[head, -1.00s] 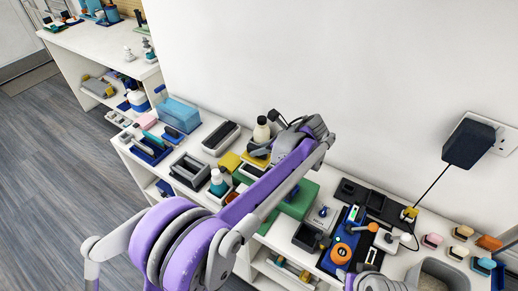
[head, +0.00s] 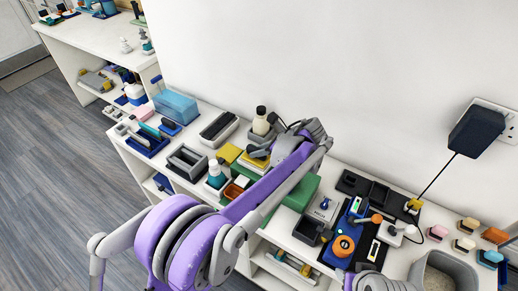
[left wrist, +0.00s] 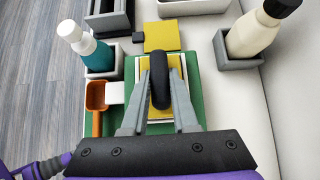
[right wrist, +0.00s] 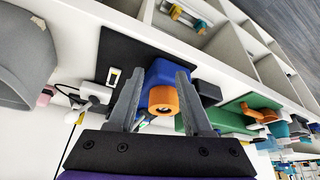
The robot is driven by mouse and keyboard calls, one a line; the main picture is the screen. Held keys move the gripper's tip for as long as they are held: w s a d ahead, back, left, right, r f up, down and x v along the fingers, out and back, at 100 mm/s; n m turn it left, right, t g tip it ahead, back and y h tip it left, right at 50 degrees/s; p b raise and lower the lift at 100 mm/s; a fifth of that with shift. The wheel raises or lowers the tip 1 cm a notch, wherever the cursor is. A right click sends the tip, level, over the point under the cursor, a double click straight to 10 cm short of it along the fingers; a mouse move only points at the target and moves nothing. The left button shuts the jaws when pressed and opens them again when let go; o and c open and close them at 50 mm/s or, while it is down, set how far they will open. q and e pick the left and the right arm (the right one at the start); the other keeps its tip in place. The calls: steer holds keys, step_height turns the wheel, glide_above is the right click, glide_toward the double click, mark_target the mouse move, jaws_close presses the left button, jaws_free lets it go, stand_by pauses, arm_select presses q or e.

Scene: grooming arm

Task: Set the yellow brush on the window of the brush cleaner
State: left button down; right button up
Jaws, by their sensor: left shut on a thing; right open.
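The yellow brush (left wrist: 178,70) has a black handle (left wrist: 160,88). My left gripper (left wrist: 161,75) is shut on that handle, also seen in the head view (head: 262,150). The brush is over a white-edged rectangle on a green box (left wrist: 196,76), which looks like the brush cleaner; the green box also shows in the head view (head: 302,192). The brush covers most of the rectangle, and I cannot tell whether it touches. My right gripper (right wrist: 157,78) is open and empty, with a blue device with an orange ring (right wrist: 164,98) beyond its fingers.
A second yellow block (left wrist: 161,35) lies just beyond the brush. A teal bottle (left wrist: 95,52) and an orange tray (left wrist: 97,98) stand left of it, a cream bottle (left wrist: 255,35) right. A black plug (head: 478,132) hangs on the wall with a cord. The counter is crowded.

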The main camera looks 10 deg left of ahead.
arm_select(q)
steer(key=shift+f, duration=0.25)
stand_by(0.6)
steer(key=c, duration=0.6)
jaws_free()
steer(key=shift+d, duration=0.1)
steer(key=v, duration=1)
steer(key=shift+d+r, duration=0.15)
steer(key=shift+r, duration=0.15)
steer(key=shift+s, duration=0.1)
